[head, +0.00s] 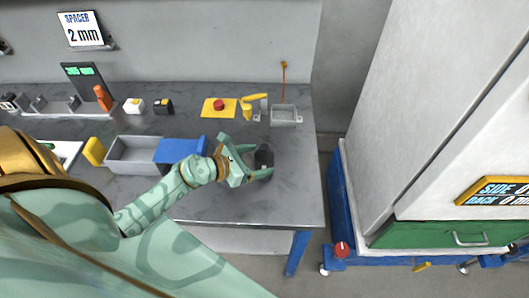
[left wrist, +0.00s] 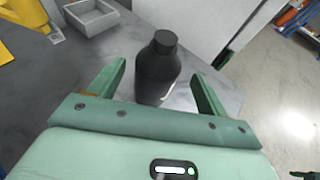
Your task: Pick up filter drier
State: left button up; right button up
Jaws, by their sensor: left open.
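The filter drier looks to be the dark grey-black cylinder (head: 264,156) with a narrower neck, standing on the workbench near its right end. It also shows in the left wrist view (left wrist: 157,72), upright between the two fingers. My left gripper (head: 254,161) is open, with a finger on either side of the cylinder. In the left wrist view the gripper (left wrist: 158,85) shows gaps between its fingers and the cylinder. The base of the cylinder is partly hidden by my gripper.
The grey workbench (head: 290,195) ends just right of the cylinder. Behind it stand a grey tray (head: 285,116), a yellow bracket and a red button on a yellow plate (head: 218,106). A grey bin (head: 130,155) with a blue part lies left. A white cabinet (head: 420,110) stands right.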

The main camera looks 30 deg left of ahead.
pick_arm(q)
jog(key=b+x, duration=0.1)
jog(key=x, duration=0.4)
jog(key=shift+w+a, duration=0.15)
jog(key=shift+w, duration=0.05)
jog(key=shift+r, duration=0.1)
jog(key=c, duration=1.2)
